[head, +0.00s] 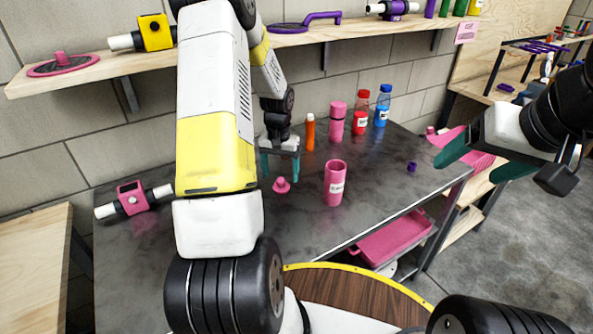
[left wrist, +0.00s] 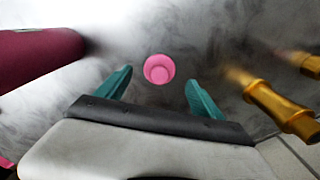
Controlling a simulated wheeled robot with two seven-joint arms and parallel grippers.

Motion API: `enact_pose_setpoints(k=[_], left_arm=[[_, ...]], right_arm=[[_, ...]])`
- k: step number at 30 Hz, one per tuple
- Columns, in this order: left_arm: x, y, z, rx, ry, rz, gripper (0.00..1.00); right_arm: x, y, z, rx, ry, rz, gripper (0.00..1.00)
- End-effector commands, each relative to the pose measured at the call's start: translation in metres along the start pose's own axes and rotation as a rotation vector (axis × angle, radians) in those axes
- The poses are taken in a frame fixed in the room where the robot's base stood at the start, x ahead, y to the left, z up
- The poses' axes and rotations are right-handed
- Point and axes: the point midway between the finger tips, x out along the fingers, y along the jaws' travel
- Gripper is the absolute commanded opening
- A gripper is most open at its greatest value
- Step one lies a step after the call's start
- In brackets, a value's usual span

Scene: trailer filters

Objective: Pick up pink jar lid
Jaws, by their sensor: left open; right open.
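The pink jar lid (head: 282,185) lies on the dark table, left of an open-topped pink jar (head: 335,183). My left gripper (head: 280,163) is open above the table, just behind and above the lid in the head view. In the left wrist view the lid (left wrist: 159,69) shows between and beyond the two teal fingertips of the left gripper (left wrist: 160,82), apart from both. My right gripper (head: 480,160) is open and empty, in the air at the right, away from the lid.
An orange tube (head: 310,132), a second pink jar (head: 337,122), a red bottle (head: 361,112) and a blue bottle (head: 382,105) stand behind. A small purple piece (head: 411,166) lies at the right. A pink-and-white filter housing (head: 133,198) lies at the left. A wall shelf (head: 100,70) runs above.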

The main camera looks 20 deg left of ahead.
Motion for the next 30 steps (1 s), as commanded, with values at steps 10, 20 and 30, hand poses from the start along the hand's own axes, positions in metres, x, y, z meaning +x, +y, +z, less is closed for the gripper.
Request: enact_pose_setpoints(k=[10,20,30], left_arm=[[0.04,0.001,0.0,0.0,-0.001,0.0,0.77],[0.039,0.001,0.0,0.0,0.0,0.0,0.5],[0.039,0.001,0.0,0.0,0.0,0.0,0.13]], right_arm=[[0.0,0.0,0.0,0.0,0.0,0.0,0.78],[0.0,0.0,0.0,0.0,0.0,0.0,0.78],[0.0,0.0,0.0,0.0,0.0,0.0,0.78]])
